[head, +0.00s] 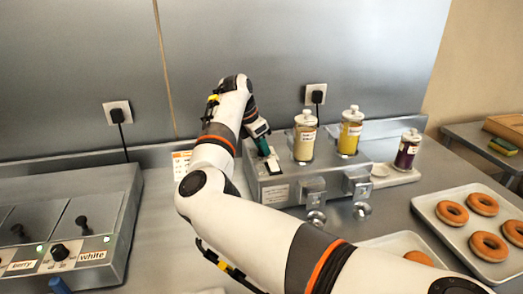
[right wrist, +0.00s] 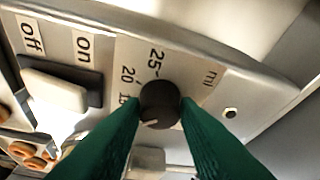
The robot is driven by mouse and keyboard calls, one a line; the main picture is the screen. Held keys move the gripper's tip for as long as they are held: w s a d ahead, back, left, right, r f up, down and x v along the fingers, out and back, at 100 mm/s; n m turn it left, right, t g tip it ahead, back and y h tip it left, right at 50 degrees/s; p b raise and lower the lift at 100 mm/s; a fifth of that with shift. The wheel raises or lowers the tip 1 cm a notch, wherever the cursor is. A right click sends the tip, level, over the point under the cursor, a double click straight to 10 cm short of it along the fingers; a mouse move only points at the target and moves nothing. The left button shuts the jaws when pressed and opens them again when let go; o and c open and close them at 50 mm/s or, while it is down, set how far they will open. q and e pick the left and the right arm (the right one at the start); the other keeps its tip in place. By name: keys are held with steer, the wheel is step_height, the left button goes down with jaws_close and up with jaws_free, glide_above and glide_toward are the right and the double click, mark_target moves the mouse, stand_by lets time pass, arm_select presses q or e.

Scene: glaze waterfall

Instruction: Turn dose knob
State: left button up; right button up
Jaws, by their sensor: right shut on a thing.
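The black dose knob (right wrist: 160,103) shows in the middle of the right wrist view, on a metal panel with a scale reading 25, 20, a partly hidden number and "ml". A pale pointer mark sits at its lower left side. The green fingers of my right gripper (right wrist: 161,106) are shut on the knob, one on each side. In the head view my right gripper (head: 270,162) reaches down at the left end of the metal dispenser (head: 281,190), and the knob cannot be made out there. My left gripper is not in view.
A white switch (right wrist: 57,88) marked off and on sits beside the scale. Doughnuts lie on a tray (head: 451,222) at right. A control box (head: 113,200) stands left.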

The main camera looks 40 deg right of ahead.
steer(key=shift+w+m+g, duration=0.1)
steer(key=shift+m+g, duration=0.4)
steer(key=shift+m, duration=1)
steer(key=shift+r, duration=0.1)
steer(key=shift+y, duration=0.3)
steer(key=o, duration=1)
steer(key=shift+c, duration=0.2)
steer(key=shift+w+a+r+b, duration=0.1)
steer(key=shift+w+r+b, duration=0.05)
steer(key=shift+r+b, duration=0.2)
steer(key=v, duration=1.1)
steer(key=shift+b, duration=0.35)
steer(key=shift+a, duration=0.1)
